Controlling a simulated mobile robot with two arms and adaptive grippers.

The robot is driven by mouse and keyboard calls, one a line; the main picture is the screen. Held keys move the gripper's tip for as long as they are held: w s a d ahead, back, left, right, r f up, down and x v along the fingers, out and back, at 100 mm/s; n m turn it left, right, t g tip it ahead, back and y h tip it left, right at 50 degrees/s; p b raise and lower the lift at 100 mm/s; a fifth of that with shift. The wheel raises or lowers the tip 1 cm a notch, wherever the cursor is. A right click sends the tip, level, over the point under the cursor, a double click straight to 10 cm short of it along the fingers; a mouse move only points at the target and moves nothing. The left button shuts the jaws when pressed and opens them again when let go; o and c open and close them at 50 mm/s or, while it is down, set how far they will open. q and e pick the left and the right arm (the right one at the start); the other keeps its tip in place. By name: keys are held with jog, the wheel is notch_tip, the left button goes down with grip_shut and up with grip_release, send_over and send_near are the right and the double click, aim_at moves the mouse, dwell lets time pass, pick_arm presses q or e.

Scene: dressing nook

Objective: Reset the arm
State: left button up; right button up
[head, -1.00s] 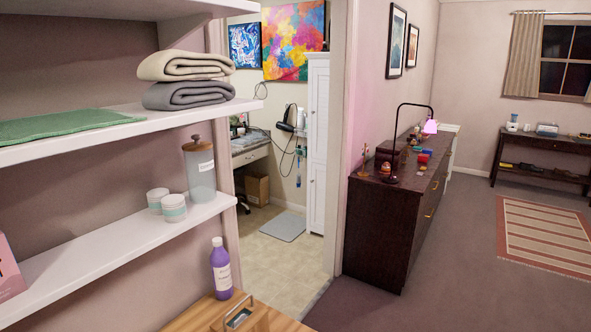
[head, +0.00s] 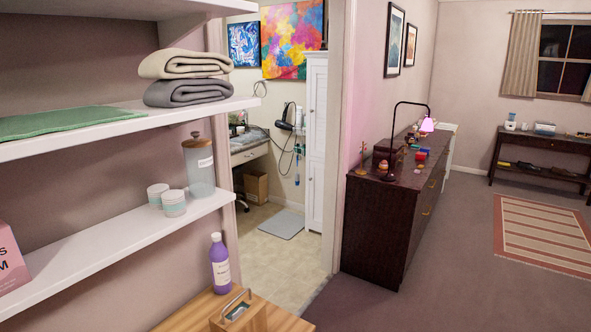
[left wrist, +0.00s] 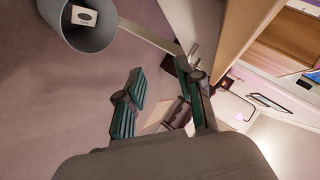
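My left gripper (left wrist: 160,106) shows in the left wrist view. Its two green-padded fingers stand wide apart with nothing between them. The floor and a striped rug lie beyond them. Neither arm shows in the head view, and my right gripper is in no view.
A wall shelf (head: 130,236) holding a jar (head: 199,167) and folded towels (head: 186,78) is close on the left. A purple bottle (head: 220,264) stands on a wooden top below. A dark dresser (head: 377,228) stands past the doorway. A grey bin (left wrist: 78,42) holds a small box.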

pick_arm(q)
jog(key=s+a+f+n+g, duration=0.2)
jog(key=s+f, duration=0.4)
jog(key=f, duration=0.2)
jog(key=s+a+f+n+g, duration=0.2)
jog(key=s+f+g, duration=0.1)
jog(key=s+f, duration=0.4)
jog(key=s+a+f+n+g, duration=0.2)
jog(key=s+f, duration=0.3)
jog(key=s, duration=0.4)
jog(key=s+a+f+n+g+y, duration=0.1)
jog(key=s+a+f+n+g, duration=0.2)
jog(key=s, duration=0.7)
notch_tip(320, 180, down, 3)
jog(key=shift+s+a+f+n+y, duration=0.25)
jog(key=shift+a+n, duration=0.35)
jog(key=shift+a, duration=0.45)
